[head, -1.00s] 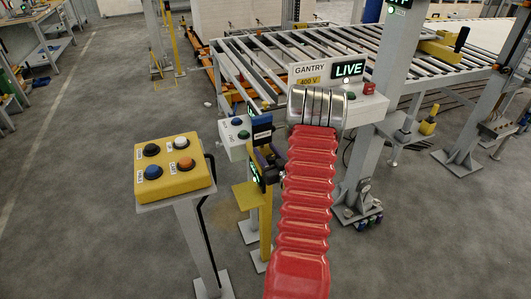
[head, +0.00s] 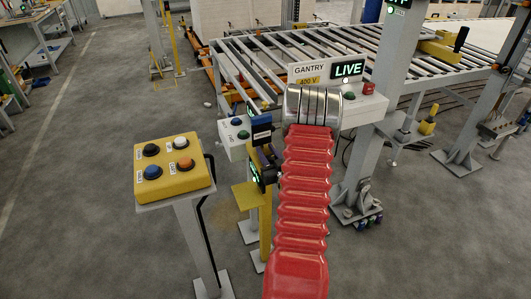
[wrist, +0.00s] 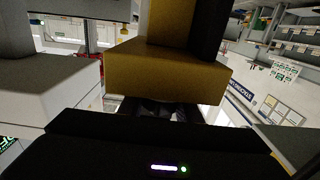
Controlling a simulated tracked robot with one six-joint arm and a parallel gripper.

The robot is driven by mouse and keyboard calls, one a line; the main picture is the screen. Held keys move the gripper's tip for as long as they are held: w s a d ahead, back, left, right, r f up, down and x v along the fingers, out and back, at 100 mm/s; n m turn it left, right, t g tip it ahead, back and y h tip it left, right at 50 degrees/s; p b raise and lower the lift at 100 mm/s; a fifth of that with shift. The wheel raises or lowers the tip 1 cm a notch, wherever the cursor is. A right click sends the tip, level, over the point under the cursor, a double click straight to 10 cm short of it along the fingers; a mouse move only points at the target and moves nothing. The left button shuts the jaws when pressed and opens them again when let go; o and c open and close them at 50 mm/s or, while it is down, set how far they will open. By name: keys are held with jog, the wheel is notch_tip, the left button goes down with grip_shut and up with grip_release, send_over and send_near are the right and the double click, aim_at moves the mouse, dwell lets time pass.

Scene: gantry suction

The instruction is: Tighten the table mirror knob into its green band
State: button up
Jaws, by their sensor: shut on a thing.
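My gripper (head: 264,165) is a dark shape beside my red arm in the head view, at a yellow post (head: 265,215). In the wrist view its black body fills the bottom, and its dark fingers (wrist: 165,110) lie just under a yellow block (wrist: 165,75). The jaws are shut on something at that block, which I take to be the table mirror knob. The knob itself is hidden by the block and the gripper body. I cannot make out the green band or a pointer in either view. Small green-lit digits (head: 254,173) show next to the gripper.
A yellow button box (head: 172,165) on a grey pedestal stands at left. The gantry panel (head: 347,69) reads LIVE. A roller conveyor (head: 300,55) spans the back. The floor at left is clear.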

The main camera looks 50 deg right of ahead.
jog(key=shift+w+a, duration=0.1)
jog(key=shift+s+d+m+g+h, duration=0.15)
jog(key=shift+d+m+g+h, duration=0.05)
jog(key=shift+m+g+h, duration=0.75)
jog(key=shift+s+d+m+g+h, duration=0.2)
jog(key=shift+m+g+h, duration=0.65)
jog(key=shift+h, duration=0.2)
jog(key=shift+s+d+m+g+h, duration=0.15)
jog(key=shift+d+m+g+h, duration=0.05)
jog(key=shift+m+g+h, duration=0.7)
jog(key=o, duration=0.8)
jog(key=shift+f, duration=0.1)
jog(key=shift+o, duration=1.3)
jog(key=shift+s+d+g, duration=0.15)
jog(key=shift+g, duration=0.15)
jog(key=v, duration=1.4)
jog(key=shift+f, duration=0.2)
